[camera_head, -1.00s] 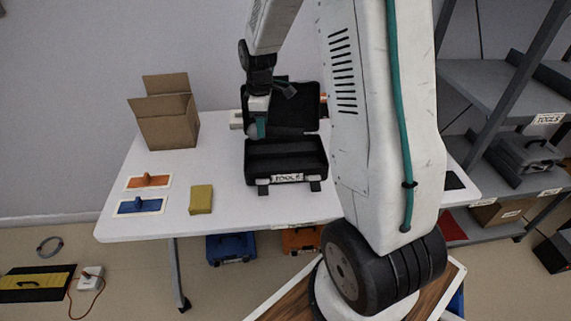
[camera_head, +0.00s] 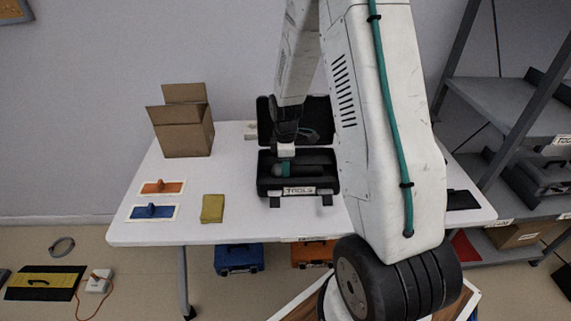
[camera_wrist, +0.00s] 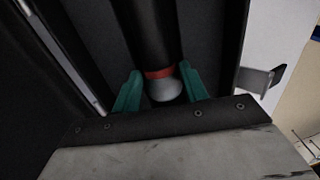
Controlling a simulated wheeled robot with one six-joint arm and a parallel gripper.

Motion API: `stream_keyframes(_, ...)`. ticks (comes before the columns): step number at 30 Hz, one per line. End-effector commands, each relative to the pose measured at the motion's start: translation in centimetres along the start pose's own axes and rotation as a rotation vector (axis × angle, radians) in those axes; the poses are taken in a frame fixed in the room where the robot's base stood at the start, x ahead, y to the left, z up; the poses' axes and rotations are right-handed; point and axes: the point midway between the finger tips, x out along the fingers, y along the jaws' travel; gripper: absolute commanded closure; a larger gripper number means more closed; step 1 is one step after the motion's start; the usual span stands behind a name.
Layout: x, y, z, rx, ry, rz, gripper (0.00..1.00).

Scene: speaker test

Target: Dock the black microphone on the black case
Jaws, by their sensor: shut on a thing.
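The black case (camera_head: 268,183) stands open on the white table, its lid raised at the back and a "TOOLS" label on its front. My gripper (camera_wrist: 160,88) is shut on the black microphone (camera_wrist: 144,35), which has a red ring and a grey head between the green fingers in the wrist view. In the head view the microphone (camera_head: 310,169) lies lengthwise in the case's tray, its head toward the left. Whether it rests on the case floor cannot be told. My arm hides part of the lid and the gripper's far side.
An open cardboard box (camera_head: 188,138) stands at the back left of the white table (camera_head: 180,232). Grey shelves (camera_head: 505,105) stand at right.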

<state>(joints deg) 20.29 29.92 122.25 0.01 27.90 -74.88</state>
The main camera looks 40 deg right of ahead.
Motion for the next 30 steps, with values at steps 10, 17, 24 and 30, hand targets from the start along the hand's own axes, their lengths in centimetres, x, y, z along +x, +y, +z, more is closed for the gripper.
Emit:
stream_keyframes(10, 0.2, 0.0, 0.0, 0.000, 0.000, 0.001, 0.46)
stream_keyframes(17, 0.2, 0.0, 0.0, 0.000, 0.000, 0.001, 0.35)
stream_keyframes(24, -1.1, 0.1, 0.0, 0.000, 0.001, 0.004, 0.35)
stream_keyframes(30, -5.1, 0.1, 0.0, 0.000, 0.002, 0.006, 0.35)
